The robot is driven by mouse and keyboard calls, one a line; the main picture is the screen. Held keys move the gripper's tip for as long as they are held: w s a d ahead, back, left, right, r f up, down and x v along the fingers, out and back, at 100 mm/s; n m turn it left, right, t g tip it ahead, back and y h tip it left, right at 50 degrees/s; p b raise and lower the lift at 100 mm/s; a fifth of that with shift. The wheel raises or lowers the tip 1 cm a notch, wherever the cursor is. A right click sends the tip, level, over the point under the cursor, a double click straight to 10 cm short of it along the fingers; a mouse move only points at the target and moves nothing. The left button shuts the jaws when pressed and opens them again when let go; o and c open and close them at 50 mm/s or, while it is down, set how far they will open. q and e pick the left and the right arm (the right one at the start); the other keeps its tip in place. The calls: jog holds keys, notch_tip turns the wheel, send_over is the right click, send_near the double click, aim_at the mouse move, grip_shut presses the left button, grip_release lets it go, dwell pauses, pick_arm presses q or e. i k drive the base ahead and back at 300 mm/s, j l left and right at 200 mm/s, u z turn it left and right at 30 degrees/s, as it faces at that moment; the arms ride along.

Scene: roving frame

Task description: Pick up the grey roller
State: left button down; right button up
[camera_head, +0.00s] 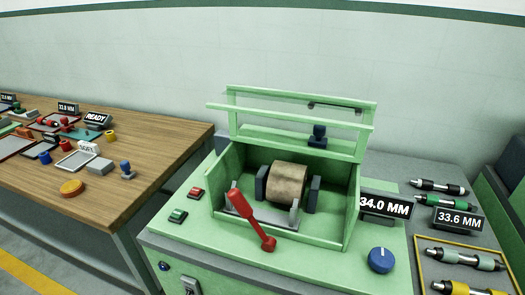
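Several rollers lie at the right of the green machine. A roller with a pale grey body and dark bands (467,259) lies inside a yellow-edged area at the lower right. A black roller with a silver part (440,186) and a green roller (436,200) lie farther back. A yellow roller (468,288) is cut off by the bottom edge. Neither of my grippers shows in the head view.
The green machine (340,240) has a raised frame, a brown drum (287,184) and a red lever (250,219). Signs reading 34.0 MM (385,207) and 33.6 MM (459,220) stand near the rollers. A cluttered wooden table (150,155) is at left.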

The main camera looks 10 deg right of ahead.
aim_at(484, 264)
jog(key=l+z, duration=0.15)
jog(key=z, duration=1.9)
jog(key=i+l+u, duration=0.1)
jog(key=u, duration=0.15)
jog(key=k+l, duration=0.05)
jog(key=l, duration=0.05)
